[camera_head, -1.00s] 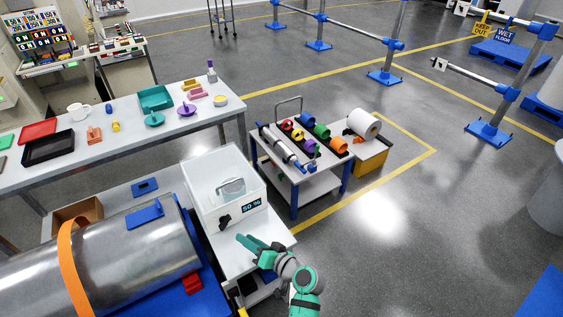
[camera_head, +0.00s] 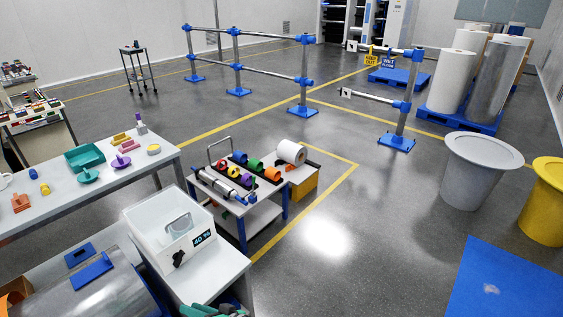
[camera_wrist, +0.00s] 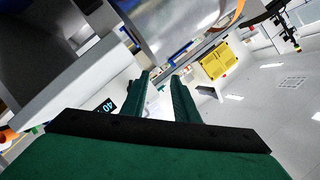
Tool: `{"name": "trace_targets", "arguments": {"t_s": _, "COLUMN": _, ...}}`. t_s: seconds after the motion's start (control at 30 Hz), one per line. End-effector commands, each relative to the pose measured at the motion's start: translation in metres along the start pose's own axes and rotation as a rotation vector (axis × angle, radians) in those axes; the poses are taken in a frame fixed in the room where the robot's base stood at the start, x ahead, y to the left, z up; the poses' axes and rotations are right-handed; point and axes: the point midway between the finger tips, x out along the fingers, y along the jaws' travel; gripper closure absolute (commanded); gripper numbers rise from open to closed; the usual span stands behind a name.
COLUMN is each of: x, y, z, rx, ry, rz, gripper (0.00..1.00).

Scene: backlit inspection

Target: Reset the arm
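My gripper (camera_wrist: 161,78) shows in the wrist view as two dark teal fingers with a clear gap between them. Nothing is held in the gap. In the head view only a teal part of my arm shows at the bottom edge, beside the front of the white stand; the fingertips are not clearly seen there. The white box with a display reading about 40 % (camera_head: 166,231) stands on that stand, with a clear container inside it. Its display also shows at the left of the wrist view.
A metal cylinder (camera_head: 95,295) lies at lower left. A long table (camera_head: 60,205) holds trays and small parts. A cart (camera_head: 262,217) carries coloured rolls. Blue-footed rails (camera_head: 270,77), a grey bin (camera_head: 474,175) and a yellow bin (camera_head: 548,205) stand beyond. The floor at centre right is clear.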

Motion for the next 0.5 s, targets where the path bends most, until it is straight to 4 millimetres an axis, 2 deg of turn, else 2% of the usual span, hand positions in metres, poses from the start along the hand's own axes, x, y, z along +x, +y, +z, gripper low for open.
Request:
{"name": "trace_targets", "arguments": {"t_s": 0.27, "x": -0.013, "y": 0.018, "z": 0.021, "rx": 0.022, "ry": 0.035, "rz": 0.081, "gripper": 0.73}}
{"name": "trace_targets", "arguments": {"t_s": 0.5, "x": -0.034, "y": 0.040, "z": 0.048, "rx": 0.043, "ry": 0.083, "rz": 0.190, "gripper": 0.73}}
